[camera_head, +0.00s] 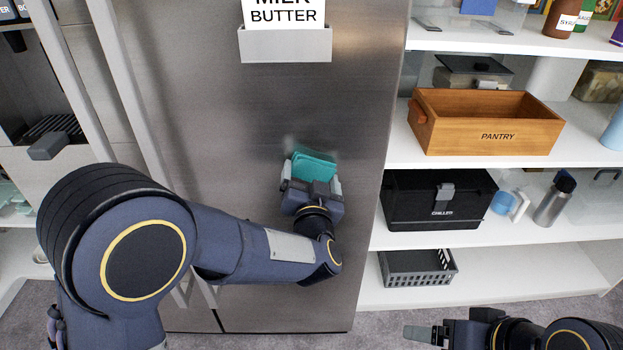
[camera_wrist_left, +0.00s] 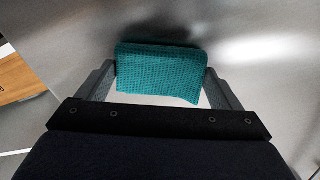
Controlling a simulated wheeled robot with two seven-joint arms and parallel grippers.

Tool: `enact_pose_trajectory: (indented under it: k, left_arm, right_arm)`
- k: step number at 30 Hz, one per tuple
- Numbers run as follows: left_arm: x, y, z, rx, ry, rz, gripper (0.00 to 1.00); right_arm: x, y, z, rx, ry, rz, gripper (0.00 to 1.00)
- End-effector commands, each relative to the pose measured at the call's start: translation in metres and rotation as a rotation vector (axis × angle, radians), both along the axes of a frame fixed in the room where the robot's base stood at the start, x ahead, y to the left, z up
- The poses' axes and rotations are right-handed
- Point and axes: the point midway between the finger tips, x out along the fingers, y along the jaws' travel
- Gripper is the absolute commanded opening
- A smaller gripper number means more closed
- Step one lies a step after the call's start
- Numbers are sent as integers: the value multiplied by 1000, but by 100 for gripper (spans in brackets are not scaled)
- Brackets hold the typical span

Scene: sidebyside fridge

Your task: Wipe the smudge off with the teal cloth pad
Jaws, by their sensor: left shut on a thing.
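The teal cloth pad (camera_head: 314,165) is held against or very near the steel fridge door (camera_head: 230,110); I cannot tell exact contact. My left gripper (camera_head: 311,180) is shut on it, with a finger at each side. In the left wrist view the ribbed pad (camera_wrist_left: 160,72) spans between both fingers. A faint hazy mark, possibly the smudge (camera_head: 289,141), shows at the pad's upper left; the pad may hide part of it. A dark blur above the pad in the wrist view could be shadow or reflection. My right gripper (camera_head: 425,333) is low at the right, away from the door.
A holder (camera_head: 285,46) with a lettered card sits high on the door. Long door handles (camera_head: 125,95) run at the left. Open shelves at the right hold a wooden pantry box (camera_head: 485,122), a black chilled box (camera_head: 437,198) and a grey basket (camera_head: 417,267).

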Motion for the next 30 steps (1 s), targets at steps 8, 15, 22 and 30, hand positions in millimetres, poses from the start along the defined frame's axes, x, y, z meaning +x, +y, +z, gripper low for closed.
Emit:
enact_pose_trajectory:
  k: [8, 15, 22, 30]
  left_arm:
    - [2, 0, 0, 0, 0, 0, 63]
    - [4, 0, 0, 0, 0, 0, 63]
    - [4, 0, 1, 0, -1, 0, 63]
    - [1, -12, 1, -1, -2, -2, 63]
  right_arm:
    - [0, 0, 0, 0, 0, 0, 85]
    - [0, 0, 1, 0, 0, 0, 85]
    - [0, 0, 1, 0, 0, 0, 85]
    - [0, 0, 1, 0, 0, 0, 85]
